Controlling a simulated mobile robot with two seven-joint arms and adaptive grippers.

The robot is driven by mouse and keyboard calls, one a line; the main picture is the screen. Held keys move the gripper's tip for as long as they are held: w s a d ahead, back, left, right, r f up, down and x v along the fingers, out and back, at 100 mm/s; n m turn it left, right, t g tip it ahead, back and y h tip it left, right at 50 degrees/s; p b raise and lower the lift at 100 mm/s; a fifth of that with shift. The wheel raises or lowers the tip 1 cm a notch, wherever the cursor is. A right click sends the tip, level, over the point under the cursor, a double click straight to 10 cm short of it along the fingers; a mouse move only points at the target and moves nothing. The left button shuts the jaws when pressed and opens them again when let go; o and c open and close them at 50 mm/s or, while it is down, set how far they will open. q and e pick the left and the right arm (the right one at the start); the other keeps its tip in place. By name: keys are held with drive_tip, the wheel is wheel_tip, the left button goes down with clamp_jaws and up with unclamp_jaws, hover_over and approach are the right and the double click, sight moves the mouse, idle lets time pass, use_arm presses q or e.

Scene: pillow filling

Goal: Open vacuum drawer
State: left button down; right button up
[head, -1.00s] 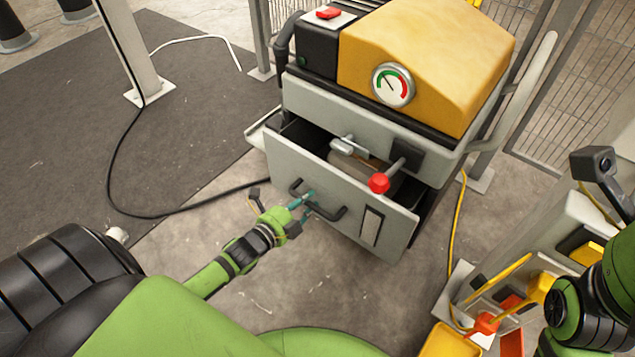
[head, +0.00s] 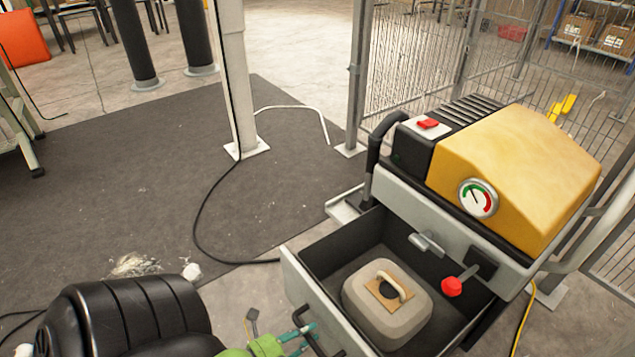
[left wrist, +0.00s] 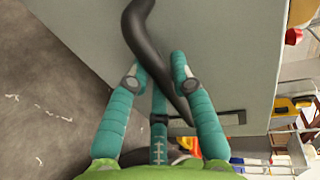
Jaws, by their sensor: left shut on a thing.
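The vacuum drawer (head: 322,252) in the head view stands pulled well out of the yellow and grey machine (head: 520,180). Inside it lies a grey-beige rounded block (head: 385,325) with a small pale handle on top. The dark drawer handle (head: 322,340) is at the bottom edge of the head view, partly cut off. My left gripper (head: 302,331) is at this handle. In the left wrist view, its teal fingers (left wrist: 157,72) are shut around the black curved handle (left wrist: 143,50), against the grey drawer front (left wrist: 228,55). My right gripper is out of view.
A round gauge (head: 478,198) and a red knob (head: 452,287) are on the machine. A pale post (head: 232,80) stands on the dark mat (head: 285,135). A black cable (head: 197,220) crosses the floor. Wire fencing (head: 415,60) stands behind the machine.

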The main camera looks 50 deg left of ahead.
use_arm(q)
drive_tip(key=shift+s, duration=0.35)
drive_tip(key=c, duration=1.1)
unclamp_jaws()
drive_tip(key=shift+o, duration=0.2)
drive_tip(key=shift+a, duration=0.1)
drive_tip(key=v, duration=1.2)
drive_tip(key=shift+s, duration=0.1)
